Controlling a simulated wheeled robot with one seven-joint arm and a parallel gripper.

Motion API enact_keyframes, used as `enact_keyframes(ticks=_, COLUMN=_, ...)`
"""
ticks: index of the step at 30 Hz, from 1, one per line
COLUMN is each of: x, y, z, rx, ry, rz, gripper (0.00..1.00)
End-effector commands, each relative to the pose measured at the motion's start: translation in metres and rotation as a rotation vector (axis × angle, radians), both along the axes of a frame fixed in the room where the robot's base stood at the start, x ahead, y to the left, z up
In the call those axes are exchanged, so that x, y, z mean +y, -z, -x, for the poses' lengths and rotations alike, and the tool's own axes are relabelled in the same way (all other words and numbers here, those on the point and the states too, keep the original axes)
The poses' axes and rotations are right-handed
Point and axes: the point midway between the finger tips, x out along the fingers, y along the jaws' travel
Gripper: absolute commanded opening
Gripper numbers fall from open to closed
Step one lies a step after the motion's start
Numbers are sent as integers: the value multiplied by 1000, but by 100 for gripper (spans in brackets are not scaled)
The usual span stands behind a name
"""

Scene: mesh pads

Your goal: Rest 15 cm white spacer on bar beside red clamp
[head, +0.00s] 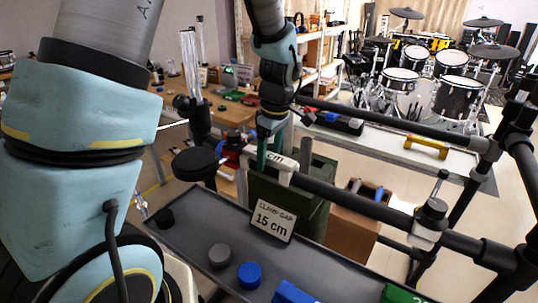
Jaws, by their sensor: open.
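A white block marked "cm", seemingly the white spacer (279,163), sits at the near black bar (352,198), just below my gripper. It appears to rest over the bar, though its underside is hard to make out. My gripper (270,146) is open, with its green fingers at the spacer's upper left; whether they touch it I cannot tell. A red part, likely the red clamp (232,159), shows to the left on the bar, partly hidden by dark parts. A card reading "CLAMP GAP 15 cm" (273,220) stands on the grey tray in front.
The grey tray (330,268) holds grey (219,256) and blue (249,274) round pieces, among others. A grey-white clamp (430,222) sits farther right on the bar. A second bar (390,125) runs behind.

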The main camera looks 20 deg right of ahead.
Motion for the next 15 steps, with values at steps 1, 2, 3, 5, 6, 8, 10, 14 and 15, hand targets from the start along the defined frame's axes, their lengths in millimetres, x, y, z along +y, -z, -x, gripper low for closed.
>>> enact_keyframes(ticks=1, x=0, y=0, z=0, rx=0, ry=0, rz=0, gripper=74)
enact_keyframes(ticks=2, x=0, y=0, z=0, rx=0, ry=0, rz=0, gripper=74)
enact_keyframes(ticks=3, x=0, y=0, z=0, rx=0, ry=0, rz=0, gripper=74)
enact_keyframes(ticks=5, x=0, y=0, z=0, rx=0, ry=0, rz=0, gripper=74)
enact_keyframes(ticks=6, x=0, y=-1, z=0, rx=0, ry=0, rz=0, gripper=74)
enact_keyframes(ticks=8, x=-1, y=-4, z=0, rx=-1, ry=0, rz=2, gripper=74)
enact_keyframes(ticks=10, x=-2, y=-11, z=1, rx=-3, ry=0, rz=2, gripper=74)
enact_keyframes(ticks=14, x=-4, y=-33, z=3, rx=-4, ry=1, rz=4, gripper=74)
enact_keyframes(ticks=15, x=-5, y=-42, z=3, rx=-5, ry=1, rz=5, gripper=74)
